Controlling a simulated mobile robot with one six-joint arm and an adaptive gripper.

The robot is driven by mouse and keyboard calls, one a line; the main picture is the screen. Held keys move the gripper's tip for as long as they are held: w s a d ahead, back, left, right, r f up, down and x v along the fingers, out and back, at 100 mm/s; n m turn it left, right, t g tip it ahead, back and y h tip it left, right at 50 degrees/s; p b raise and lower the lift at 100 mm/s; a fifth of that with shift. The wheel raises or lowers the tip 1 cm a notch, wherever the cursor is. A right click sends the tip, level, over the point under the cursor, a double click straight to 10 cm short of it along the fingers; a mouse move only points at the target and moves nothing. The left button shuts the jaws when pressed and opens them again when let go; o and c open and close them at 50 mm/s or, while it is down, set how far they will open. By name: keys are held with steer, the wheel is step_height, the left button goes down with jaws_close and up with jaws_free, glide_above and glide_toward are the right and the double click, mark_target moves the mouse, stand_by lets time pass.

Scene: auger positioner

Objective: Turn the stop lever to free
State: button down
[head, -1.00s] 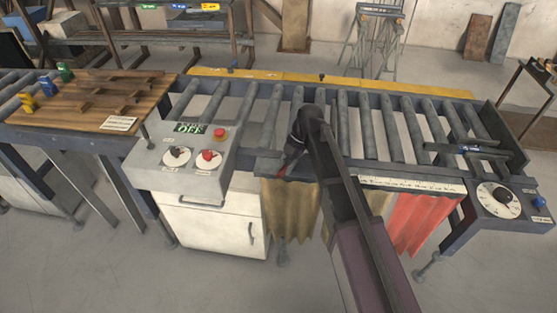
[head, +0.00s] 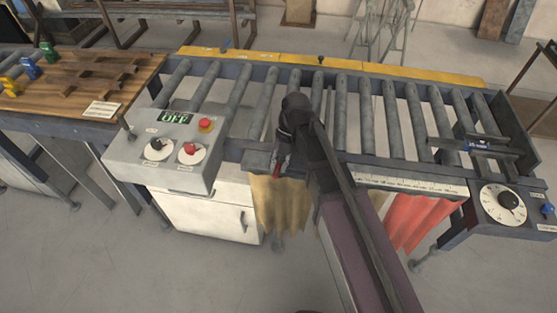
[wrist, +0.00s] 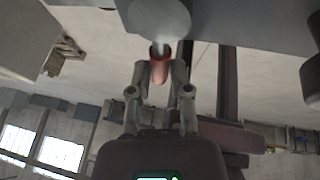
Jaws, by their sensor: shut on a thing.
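The stop lever's red handle (wrist: 160,62) hangs from a rounded grey hub on a short grey shaft in the wrist view. My gripper (wrist: 161,76) is shut on this handle, with one finger on each side of it. In the head view the red handle (head: 276,170) shows as a small spot at the conveyor's front rail, above a tan curtain. My gripper (head: 281,154) is beside it there, and my arm hides part of that rail. No free marking for the lever can be made out.
A control box (head: 165,150) with a red button, two knobs and an OFF display stands to the left. A dial panel (head: 505,205) is at the right end of the roller conveyor (head: 345,110). A red curtain (head: 415,215) hangs below the front rail.

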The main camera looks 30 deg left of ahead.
steer(key=shift+w+d, duration=0.1)
steer(key=shift+d, duration=0.1)
stand_by(0.3)
steer(key=c, duration=0.6)
jaws_free()
steer(key=shift+a, duration=0.1)
steer(key=shift+m, duration=0.3)
